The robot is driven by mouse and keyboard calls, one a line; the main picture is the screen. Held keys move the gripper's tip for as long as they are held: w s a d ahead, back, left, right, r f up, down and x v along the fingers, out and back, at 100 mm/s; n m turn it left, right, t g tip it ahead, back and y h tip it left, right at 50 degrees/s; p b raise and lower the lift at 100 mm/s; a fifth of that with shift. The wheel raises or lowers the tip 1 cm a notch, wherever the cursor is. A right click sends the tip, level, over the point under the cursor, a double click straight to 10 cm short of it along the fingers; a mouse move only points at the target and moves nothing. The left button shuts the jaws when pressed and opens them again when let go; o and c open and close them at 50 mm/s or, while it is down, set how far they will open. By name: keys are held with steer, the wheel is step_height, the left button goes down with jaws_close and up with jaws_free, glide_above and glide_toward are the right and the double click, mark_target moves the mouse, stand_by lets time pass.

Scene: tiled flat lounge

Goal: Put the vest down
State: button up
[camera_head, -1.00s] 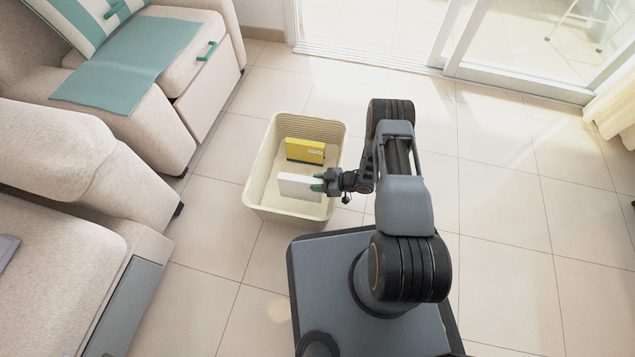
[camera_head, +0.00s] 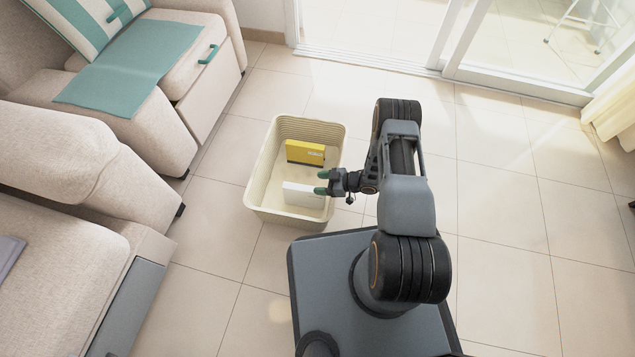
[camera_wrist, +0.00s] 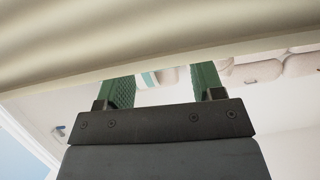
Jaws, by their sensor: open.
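I see no garment that I can name as a vest. A white box-like item (camera_head: 303,196) stands inside a cream bin (camera_head: 336,134), near its front end. My gripper (camera_head: 322,182) is over the right side of the bin, just above and right of the white item, open and empty. In the wrist view my gripper (camera_wrist: 163,78) shows two green fingers spread apart with nothing between them. The bin's ribbed wall (camera_wrist: 150,35) fills the top of that view.
A yellow box (camera_head: 305,152) stands in the bin behind the white item. Beige sofas (camera_head: 65,150) line the left, one with a teal cloth (camera_head: 130,65). A sliding glass door (camera_head: 520,50) is at the back. The tiled floor (camera_head: 510,200) at right is clear.

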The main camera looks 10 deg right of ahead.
steer(key=p+v, duration=0.2)
steer(key=v, duration=0.8)
steer(key=w+d+r+m+t+h, duration=0.1)
steer(key=w+d+r+t+h, duration=0.1)
steer(key=w+d+r+h, duration=0.3)
steer(key=w+d+r+m+t+h, duration=0.1)
steer(key=w+d+r+h, duration=0.15)
steer(key=w+r, duration=0.45)
step_height(320, 180, up, 10)
steer(key=w+d+m+h, duration=0.1)
steer(key=m+h, duration=0.2)
steer(key=h, duration=0.2)
steer(key=s+a+r+m+g+h, duration=0.25)
steer(key=s+r+m, duration=0.35)
steer(key=s+r, duration=0.7)
steer(key=s+a+r+m+g+y, duration=0.1)
steer(key=s+a+r, duration=0.1)
steer(key=s, duration=0.3)
steer(key=s+a+r+m+g+y, duration=0.1)
steer(key=s+a+r, duration=0.2)
steer(key=s+a, duration=0.2)
steer(key=shift+s+r+m, duration=0.15)
steer(key=shift+s+m, duration=0.15)
steer(key=shift+s, duration=0.25)
steer(key=shift+r+p, duration=0.1)
steer(key=shift+p, duration=0.2)
